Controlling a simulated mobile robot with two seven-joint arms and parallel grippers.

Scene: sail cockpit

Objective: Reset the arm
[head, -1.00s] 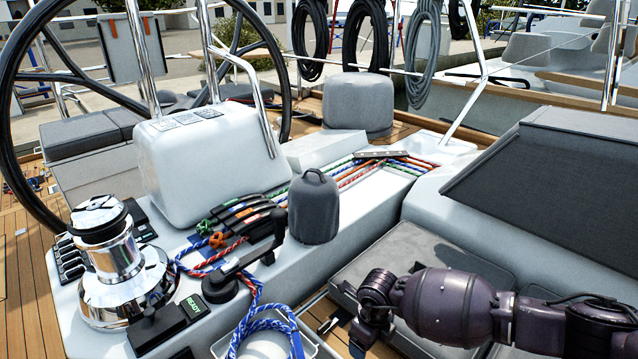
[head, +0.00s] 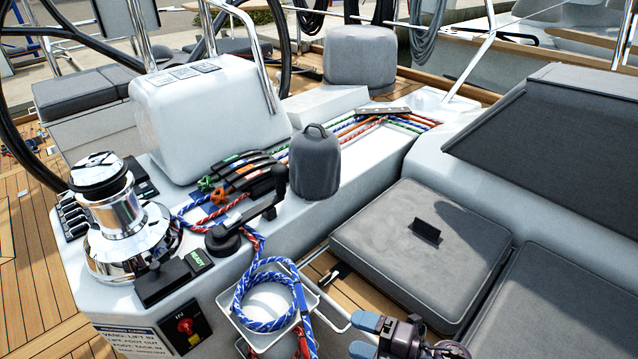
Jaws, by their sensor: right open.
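My right gripper (head: 365,335) shows at the bottom edge, right of centre, with its two blue fingertips apart and nothing between them. It is low in front of the grey seat cushion (head: 420,250) and right of the white line tray (head: 240,322), apart from both as far as I can see. Most of my right arm is cut off by the bottom edge. My left gripper is not in view.
A chrome winch (head: 125,225) stands at left, with a black winch handle (head: 250,215) nearby. A blue rope (head: 262,325) lies coiled in the tray. A grey covered winch (head: 314,165) stands on the white console.

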